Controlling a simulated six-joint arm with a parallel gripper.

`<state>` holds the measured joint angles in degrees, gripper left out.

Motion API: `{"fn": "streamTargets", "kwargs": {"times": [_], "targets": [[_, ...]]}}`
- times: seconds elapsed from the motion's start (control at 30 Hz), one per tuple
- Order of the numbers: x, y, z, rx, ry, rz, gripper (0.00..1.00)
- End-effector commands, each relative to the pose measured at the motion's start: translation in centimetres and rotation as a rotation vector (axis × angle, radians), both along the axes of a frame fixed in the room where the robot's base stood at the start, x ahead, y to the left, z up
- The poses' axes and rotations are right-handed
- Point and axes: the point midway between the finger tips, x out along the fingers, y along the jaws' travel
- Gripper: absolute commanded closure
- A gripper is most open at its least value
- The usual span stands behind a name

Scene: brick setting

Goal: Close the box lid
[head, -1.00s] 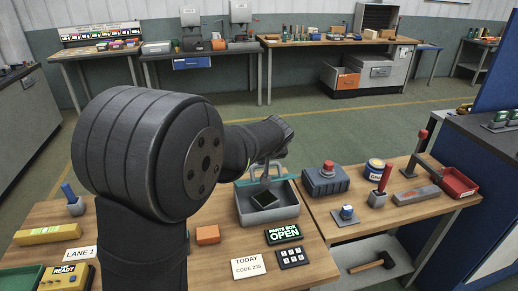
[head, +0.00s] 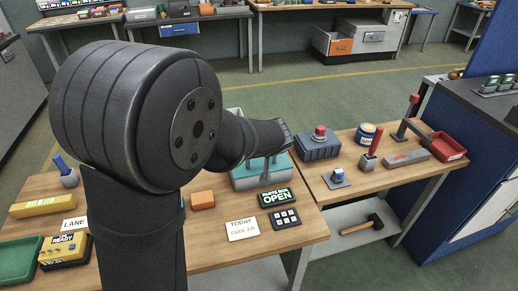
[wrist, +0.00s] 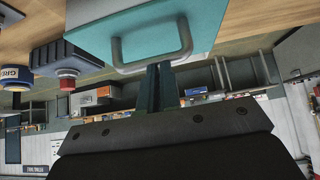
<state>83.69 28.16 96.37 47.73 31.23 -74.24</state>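The parts box (head: 248,184) is a grey box on the front bench in the head view. A teal surface, which looks like its lid (head: 282,171), now shows across its top. My arm hides part of it. In the wrist view the teal lid (wrist: 205,20) fills the top of the picture, with a grey bar handle (wrist: 117,52) on it. My gripper (wrist: 158,66) has its two dark fingers close together, with the tips at the handle's bar. I see nothing clearly between them. In the head view my gripper (head: 268,160) is over the box. Whether the lid is fully down is hidden.
A sign (head: 279,197) in front of the box reads "PARTS BOX OPEN". A keypad (head: 286,218), a code card (head: 242,229) and an orange block (head: 202,200) lie nearby. A dark case with a red knob (head: 318,146) stands just right of the box.

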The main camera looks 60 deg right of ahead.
Motion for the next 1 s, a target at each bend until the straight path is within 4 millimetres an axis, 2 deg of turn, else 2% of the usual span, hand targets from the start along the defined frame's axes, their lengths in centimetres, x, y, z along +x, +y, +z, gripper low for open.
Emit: {"fn": "streamTargets", "kwargs": {"times": [0.03,0.6,0.77,0.97,1.0], "targets": [[-0.3,1.0,-2.0,0.037,0.012,0.007,1.00],[-0.3,1.0,-2.1,0.037,0.014,0.009,1.00],[-0.1,0.8,-0.7,0.028,0.012,0.009,1.00],[0.2,-0.1,3.9,-0.001,0.005,0.005,1.00],[-0.8,0.8,3.4,0.006,0.004,0.001,1.00]]}}
